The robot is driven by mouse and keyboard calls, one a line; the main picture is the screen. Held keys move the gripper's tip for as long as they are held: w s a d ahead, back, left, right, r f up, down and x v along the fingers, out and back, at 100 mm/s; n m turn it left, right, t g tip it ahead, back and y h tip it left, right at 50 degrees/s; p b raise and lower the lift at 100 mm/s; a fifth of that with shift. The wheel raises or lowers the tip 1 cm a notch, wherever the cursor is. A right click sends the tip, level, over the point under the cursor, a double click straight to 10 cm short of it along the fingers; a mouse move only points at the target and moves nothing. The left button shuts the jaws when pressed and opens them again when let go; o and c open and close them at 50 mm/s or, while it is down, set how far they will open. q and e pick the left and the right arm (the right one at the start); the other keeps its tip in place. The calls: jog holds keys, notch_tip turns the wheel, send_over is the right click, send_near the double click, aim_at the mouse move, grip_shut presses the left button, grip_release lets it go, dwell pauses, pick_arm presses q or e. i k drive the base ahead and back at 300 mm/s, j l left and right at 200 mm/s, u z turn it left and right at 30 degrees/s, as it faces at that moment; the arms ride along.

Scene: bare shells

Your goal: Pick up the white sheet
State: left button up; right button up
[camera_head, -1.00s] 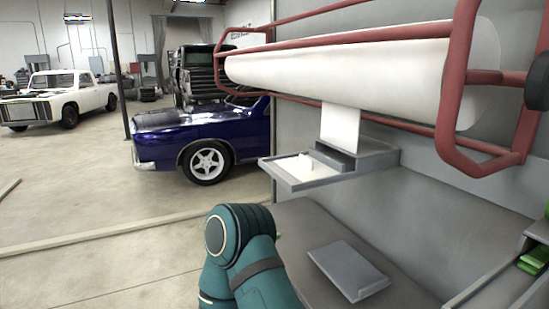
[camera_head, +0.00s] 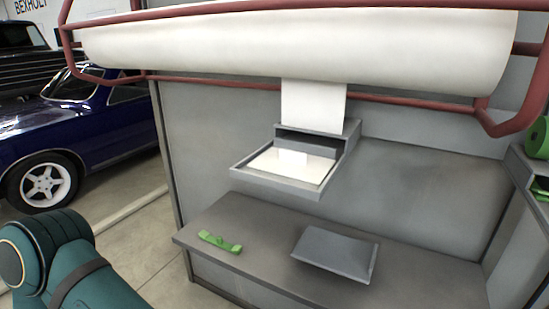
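A white sheet (camera_head: 313,104) hangs down below a large white roll (camera_head: 300,45) and reaches the back of a grey tray (camera_head: 285,186) fixed to the grey wall. A flat white surface (camera_head: 275,161) lies in the tray. I cannot tell whether it is a separate sheet or part of the hanging one. A teal section of my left arm shows at the lower left, well apart from the tray. Neither of my grippers is in view, and nothing is seen touching the sheet.
Red rails (camera_head: 400,107) run around the roll. Below the tray, a grey bench (camera_head: 225,259) bears a green handle-like piece (camera_head: 220,242) and a dark grey flat panel (camera_head: 335,254). Green items (camera_head: 540,138) sit at the right edge. A blue car (camera_head: 60,130) stands at the left.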

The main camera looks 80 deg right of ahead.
aim_at(297, 166)
jog(key=i+z, duration=0.15)
jog(key=z, duration=0.25)
jog(key=i+j+z, duration=0.1)
jog(key=z, duration=0.25)
jog(key=i+j+z, duration=0.15)
jog(key=z, duration=0.25)
jog(key=i+z, duration=0.1)
jog(key=z, duration=1.5)
